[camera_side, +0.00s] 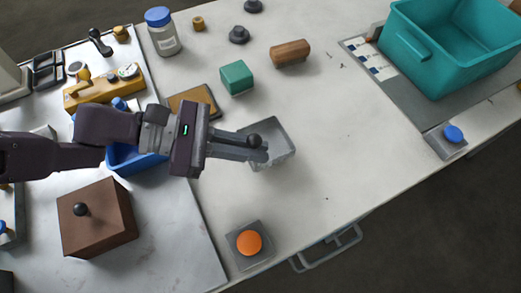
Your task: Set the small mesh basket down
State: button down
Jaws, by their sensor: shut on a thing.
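The small mesh basket (284,133) is a grey, square, open-topped container near the middle of the pale table. My gripper (262,149) reaches in from the left, with its fingers over the basket's left part.
A green block (237,77), a brown cylinder (291,53) and a tan board (193,101) lie behind the basket. An orange button (249,242) is in front. A teal bin (450,50) stands at back right. The table right of the basket is clear.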

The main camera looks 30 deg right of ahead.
aim_at(253, 165)
jog(key=shift+f, duration=1.75)
jog(key=shift+f, duration=0.1)
jog(key=c, duration=1.5)
grip_release()
jog(key=shift+c, duration=0.2)
jog(key=shift+w+a+r, duration=0.15)
jog(key=shift+r, duration=0.1)
jog(key=v, duration=1.1)
jog(key=shift+a+r, duration=0.2)
jog(key=shift+a, duration=0.05)
